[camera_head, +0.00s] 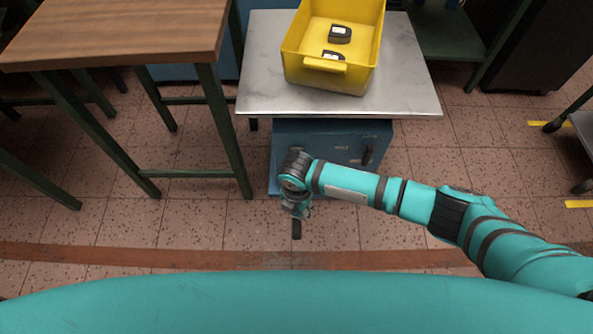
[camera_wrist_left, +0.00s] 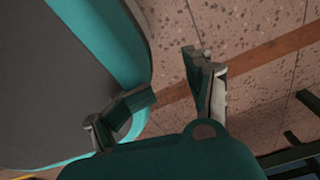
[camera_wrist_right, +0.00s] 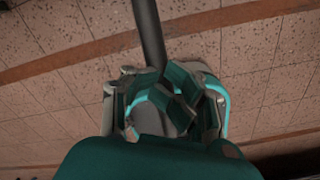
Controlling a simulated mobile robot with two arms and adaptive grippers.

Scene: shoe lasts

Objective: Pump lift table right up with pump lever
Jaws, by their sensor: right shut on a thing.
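The lift table has a grey metal top (camera_head: 415,85) over a blue body (camera_head: 320,145) in the head view. The dark pump lever (camera_wrist_right: 149,35) is a straight rod in the right wrist view. My right gripper (camera_wrist_right: 165,88) is shut around it. In the head view, my right gripper (camera_head: 296,209) is low in front of the blue body, and the dark lever end (camera_head: 296,230) sticks out below it. The rest of the lever is hidden by my gripper and wrist. My left gripper (camera_wrist_left: 169,75) is open and empty above the floor, outside the head view.
A yellow crate (camera_head: 293,65) with dark shoe lasts (camera_head: 340,34) stands on the metal top. A wooden table (camera_head: 115,30) with green legs stands at the left. The tiled floor (camera_head: 215,225) in front is clear.

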